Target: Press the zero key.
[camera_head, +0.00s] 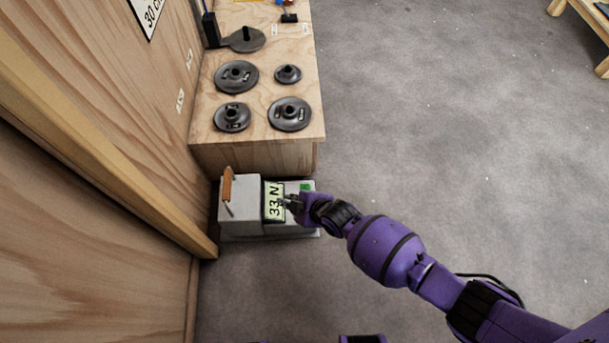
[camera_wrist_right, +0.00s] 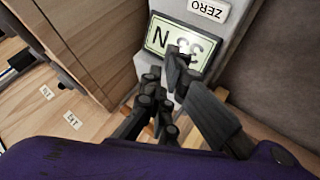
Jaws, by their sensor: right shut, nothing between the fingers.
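A grey box-shaped device (camera_head: 238,207) stands on the floor against the front of the wooden bench. Its lit display (camera_head: 273,214) reads 33 N and also shows in the right wrist view (camera_wrist_right: 157,36). A small green patch (camera_head: 306,186), perhaps the key, sits on the device right of the display. A white ZERO label (camera_wrist_right: 209,9) shows at the top of the right wrist view. My right gripper (camera_head: 286,201) is shut and empty, its tips over the display's edge; it also shows in the wrist view (camera_wrist_right: 178,65). Contact cannot be told. My left gripper is not in view.
An orange handle (camera_head: 227,185) rises from the device's left part. The wooden bench (camera_head: 255,157) behind carries several dark round weights (camera_head: 237,76). A wooden wall (camera_head: 60,150) closes off the left. The grey floor (camera_head: 450,130) on the right is open.

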